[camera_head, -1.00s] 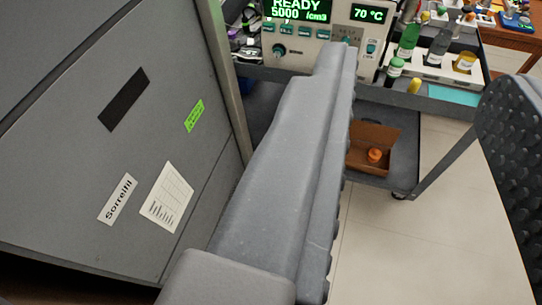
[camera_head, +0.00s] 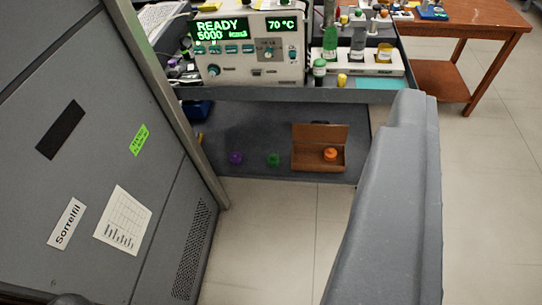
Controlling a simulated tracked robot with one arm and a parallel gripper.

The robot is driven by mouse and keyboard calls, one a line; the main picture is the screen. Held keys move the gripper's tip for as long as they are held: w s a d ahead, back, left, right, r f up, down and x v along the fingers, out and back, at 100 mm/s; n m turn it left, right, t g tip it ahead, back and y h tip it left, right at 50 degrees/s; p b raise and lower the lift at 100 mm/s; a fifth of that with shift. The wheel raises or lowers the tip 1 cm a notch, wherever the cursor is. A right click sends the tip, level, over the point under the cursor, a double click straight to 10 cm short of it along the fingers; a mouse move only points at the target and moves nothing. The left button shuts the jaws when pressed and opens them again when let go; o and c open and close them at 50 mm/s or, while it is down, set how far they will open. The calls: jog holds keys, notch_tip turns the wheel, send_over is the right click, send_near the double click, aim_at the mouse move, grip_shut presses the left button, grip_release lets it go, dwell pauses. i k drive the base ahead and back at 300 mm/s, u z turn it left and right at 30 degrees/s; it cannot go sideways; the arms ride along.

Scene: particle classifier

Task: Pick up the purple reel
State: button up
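The purple reel (camera_head: 235,157) is small and sits on the lower shelf of the grey cart, towards its left side. A green reel (camera_head: 273,160) stands just right of it. An orange reel (camera_head: 330,154) is in an open brown box (camera_head: 305,156) further right. One large grey finger of my gripper (camera_head: 395,190) shows at the right, well apart from the purple reel in the picture. The other finger is not visible, so I cannot tell the opening or whether anything is between the fingers.
A grey cabinet (camera_head: 150,175) fills the left side, its edge close to the purple reel. The cart's top tray (camera_head: 290,94) carries a machine (camera_head: 250,52) reading READY and several bottles. A wooden table (camera_head: 470,25) stands at the back right. Floor in front is clear.

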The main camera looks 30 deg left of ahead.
aim_at(235, 158)
jog(key=z, duration=1.45)
jog(key=i, duration=2.15)
jog(key=u, duration=3.75)
jog(key=i, duration=0.9)
jog(key=u, duration=0.1)
